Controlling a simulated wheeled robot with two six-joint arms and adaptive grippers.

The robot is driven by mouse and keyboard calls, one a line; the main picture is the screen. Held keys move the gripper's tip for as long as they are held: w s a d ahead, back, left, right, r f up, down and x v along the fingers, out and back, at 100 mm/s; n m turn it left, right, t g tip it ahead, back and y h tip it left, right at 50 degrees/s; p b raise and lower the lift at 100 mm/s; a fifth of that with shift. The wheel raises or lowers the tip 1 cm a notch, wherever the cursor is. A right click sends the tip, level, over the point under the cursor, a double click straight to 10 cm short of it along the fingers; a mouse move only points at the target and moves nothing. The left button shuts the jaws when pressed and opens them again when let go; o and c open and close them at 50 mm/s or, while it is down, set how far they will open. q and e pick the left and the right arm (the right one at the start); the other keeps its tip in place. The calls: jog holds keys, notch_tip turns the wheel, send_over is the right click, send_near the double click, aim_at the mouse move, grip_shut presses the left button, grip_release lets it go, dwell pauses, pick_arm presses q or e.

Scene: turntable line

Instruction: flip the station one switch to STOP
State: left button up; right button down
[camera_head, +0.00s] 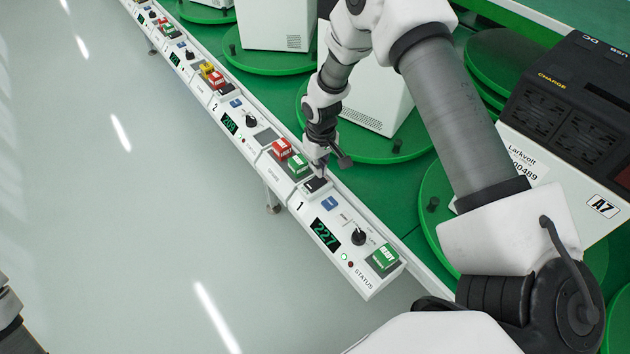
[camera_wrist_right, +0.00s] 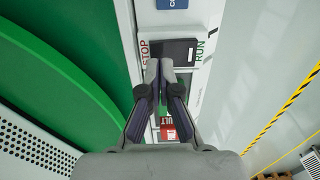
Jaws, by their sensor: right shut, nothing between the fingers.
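The station one switch is a black rocker (camera_head: 316,184) on the white panel marked 1, beside a blue tag. In the right wrist view the rocker (camera_wrist_right: 178,51) lies between a red STOP label (camera_wrist_right: 145,50) at left and a green RUN label (camera_wrist_right: 201,50) at right. Which side is pressed I cannot tell. My right gripper (camera_head: 321,170) is shut and empty, right at the switch. In the wrist view its fingertips (camera_wrist_right: 159,66) overlap the rocker's lower edge near the STOP end; contact is unclear. My left gripper is not visible.
Green turntables with white machines stand alongside; open floor lies left.

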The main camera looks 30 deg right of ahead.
jog(key=shift+f+b, duration=0.7)
jog(key=shift+f, duration=0.45)
dwell(0.7)
notch_tip(320, 180, up, 7)
jog(key=p, duration=0.6)
jog(key=shift+r, duration=0.1)
